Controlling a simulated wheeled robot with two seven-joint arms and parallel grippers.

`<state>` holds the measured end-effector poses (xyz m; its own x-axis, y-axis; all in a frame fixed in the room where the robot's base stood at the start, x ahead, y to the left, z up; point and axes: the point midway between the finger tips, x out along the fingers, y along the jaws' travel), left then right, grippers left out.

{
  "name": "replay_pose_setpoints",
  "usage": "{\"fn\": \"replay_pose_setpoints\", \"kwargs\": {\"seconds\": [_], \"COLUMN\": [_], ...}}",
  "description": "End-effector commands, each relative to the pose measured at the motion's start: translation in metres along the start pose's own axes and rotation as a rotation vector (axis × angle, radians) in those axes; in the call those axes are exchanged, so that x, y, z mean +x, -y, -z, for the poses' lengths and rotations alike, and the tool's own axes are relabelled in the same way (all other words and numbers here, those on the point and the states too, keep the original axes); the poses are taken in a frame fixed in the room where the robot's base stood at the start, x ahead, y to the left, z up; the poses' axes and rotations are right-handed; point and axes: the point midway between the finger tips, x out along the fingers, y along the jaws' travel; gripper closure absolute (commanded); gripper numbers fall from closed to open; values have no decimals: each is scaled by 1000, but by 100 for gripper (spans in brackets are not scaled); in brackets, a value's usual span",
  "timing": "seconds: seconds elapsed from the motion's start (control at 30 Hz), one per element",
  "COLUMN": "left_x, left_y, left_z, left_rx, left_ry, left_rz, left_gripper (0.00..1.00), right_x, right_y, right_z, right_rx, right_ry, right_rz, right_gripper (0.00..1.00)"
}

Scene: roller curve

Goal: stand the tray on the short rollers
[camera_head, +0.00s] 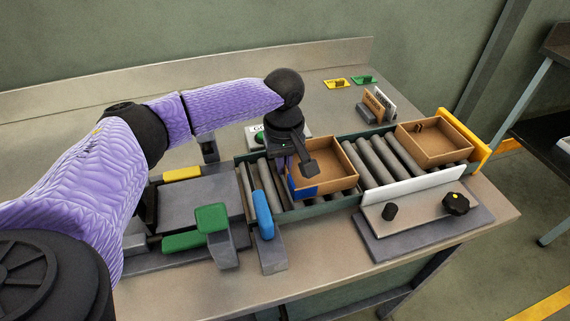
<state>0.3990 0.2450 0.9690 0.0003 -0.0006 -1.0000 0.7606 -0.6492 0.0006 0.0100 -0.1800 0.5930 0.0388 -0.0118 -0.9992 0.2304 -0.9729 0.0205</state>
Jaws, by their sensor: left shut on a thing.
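A brown open tray (338,161) with a blue patch on its near left corner is over the left roller section (265,180). I cannot tell whether it rests on the rollers or is slightly above them. My left gripper (302,165) comes down from above and is shut on the tray's left side, hiding part of that wall. A second roller section (390,160) lies to the right. A second brown tray (440,150) sits at its far right end, against a yellow end stop (465,137). My right gripper is not in view.
A white guard (412,186) and a plate with a black knob (457,203) are in front of the right rollers. Green (212,218) and blue (263,214) levers stand at the front left. Small card holders (378,104) stand behind. The table's back right is mostly clear.

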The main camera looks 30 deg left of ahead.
Motion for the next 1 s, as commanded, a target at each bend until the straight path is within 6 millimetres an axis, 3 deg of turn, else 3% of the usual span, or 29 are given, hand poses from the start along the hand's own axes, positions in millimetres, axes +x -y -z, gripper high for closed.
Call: {"fn": "replay_pose_setpoints", "kwargs": {"seconds": [0.1,0.2,0.3,0.57,0.67,0.9,1.0], "left_x": [1,1,1,1,-16,-86,-106], "left_y": [0,0,0,0,0,-1,-1], "left_z": [0,0,0,0,0,0,0], "left_rx": [0,0,0,0,0,1,1], "left_ry": [0,0,0,-1,-1,-1,0], "left_rz": [0,-1,-1,-1,-3,-6,-4], "left_gripper": [100,76,60,60,60,60,60], "right_x": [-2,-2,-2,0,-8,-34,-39], "right_y": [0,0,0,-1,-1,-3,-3], "right_z": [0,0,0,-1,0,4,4], "right_rx": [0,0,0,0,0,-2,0], "right_ry": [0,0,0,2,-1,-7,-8], "right_rz": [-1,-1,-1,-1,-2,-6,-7], "right_gripper": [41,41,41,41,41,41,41]}}
